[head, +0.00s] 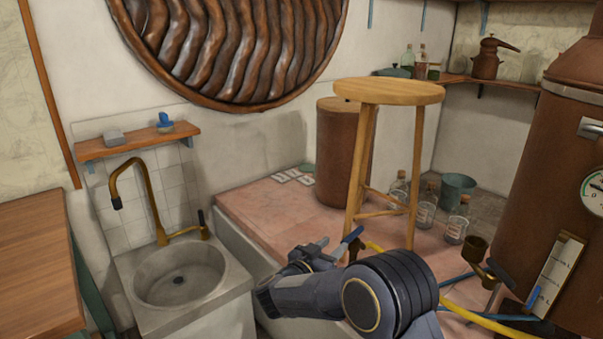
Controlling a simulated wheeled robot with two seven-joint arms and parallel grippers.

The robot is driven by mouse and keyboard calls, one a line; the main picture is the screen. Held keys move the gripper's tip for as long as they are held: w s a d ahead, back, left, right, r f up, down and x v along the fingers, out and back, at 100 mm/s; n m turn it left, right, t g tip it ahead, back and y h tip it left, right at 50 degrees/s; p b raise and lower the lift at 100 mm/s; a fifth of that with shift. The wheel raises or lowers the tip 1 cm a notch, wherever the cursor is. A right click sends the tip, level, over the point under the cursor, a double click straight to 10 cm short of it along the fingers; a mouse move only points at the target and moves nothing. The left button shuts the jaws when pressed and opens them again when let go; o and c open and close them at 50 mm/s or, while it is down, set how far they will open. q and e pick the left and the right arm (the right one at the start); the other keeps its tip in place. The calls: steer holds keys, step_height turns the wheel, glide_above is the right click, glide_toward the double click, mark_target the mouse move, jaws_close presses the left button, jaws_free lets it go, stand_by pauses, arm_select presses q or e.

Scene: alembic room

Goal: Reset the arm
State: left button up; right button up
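My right arm comes in from the bottom, right of centre, with its dark grey links bent in front of the pink tiled platform (262,207). My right gripper (340,240) points up and away, just left of the foot of the wooden stool (390,92) in the picture. Its two fingers look spread apart, with nothing visible between them. One finger seems to have a blue tip. My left gripper is not in view.
A stone sink (218,268) with a brass tap (155,205) stands at left, beside a wooden table (35,262). Several glass bottles (425,208) and a bucket (457,188) stand behind the stool. A copper boiler (560,150), a yellow hose (490,322) and blue tubing are at right.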

steer(key=d+r+n+t+y, duration=0.1)
steer(key=d+r+t+y, duration=0.1)
steer(key=d+r+y, duration=0.6)
steer(key=s+r+n+g+y, duration=0.1)
steer(key=s+r+y, duration=0.15)
steer(key=s, duration=0.25)
steer(key=s+r+n+y, duration=0.2)
steer(key=s+y, duration=0.2)
steer(key=s, duration=0.1)
steer(key=s+d+f+n+g, duration=0.1)
steer(key=s+f+g, duration=0.4)
steer(key=s, duration=1)
steer(key=s+d+f+g, duration=0.25)
steer(key=s+f, duration=0.35)
steer(key=s, duration=0.9)
step_height(320, 180, up, 14)
steer(key=s+g+p, duration=0.1)
steer(key=p, duration=1.3)
steer(key=shift+a+f+y, duration=0.15)
steer(key=shift+a+y, duration=0.15)
steer(key=shift+y, duration=0.05)
steer(key=shift+w+f, duration=0.1)
